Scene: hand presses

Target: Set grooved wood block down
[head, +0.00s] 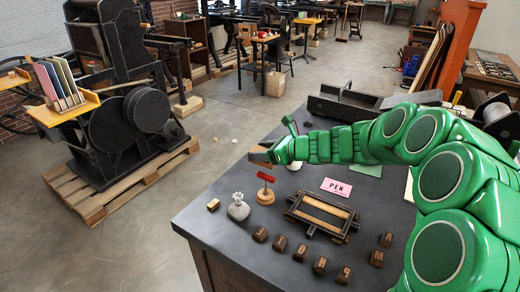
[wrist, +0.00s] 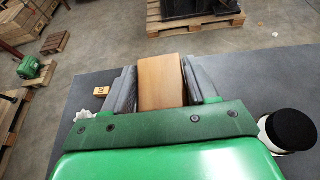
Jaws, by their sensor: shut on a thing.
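My gripper (head: 264,153) is at the end of the green arm, near the far left edge of the dark table (head: 215,245) in the head view. It is shut on a tan wood block (wrist: 161,75), which sits between the two grey fingers in the wrist view. The block's visible face looks plain; no groove shows. In the head view only a small part of the block (head: 258,157) shows at the fingertips. It appears held above the tabletop, though the height is hard to judge.
A small wood block (head: 213,204), grey sack (head: 238,208), red-handled stamp (head: 265,190), pink PEN card (head: 336,187) and wooden frame (head: 323,212) stand on the table. Several dark letter blocks (head: 320,265) lie in front. Bare tabletop shows at the front left.

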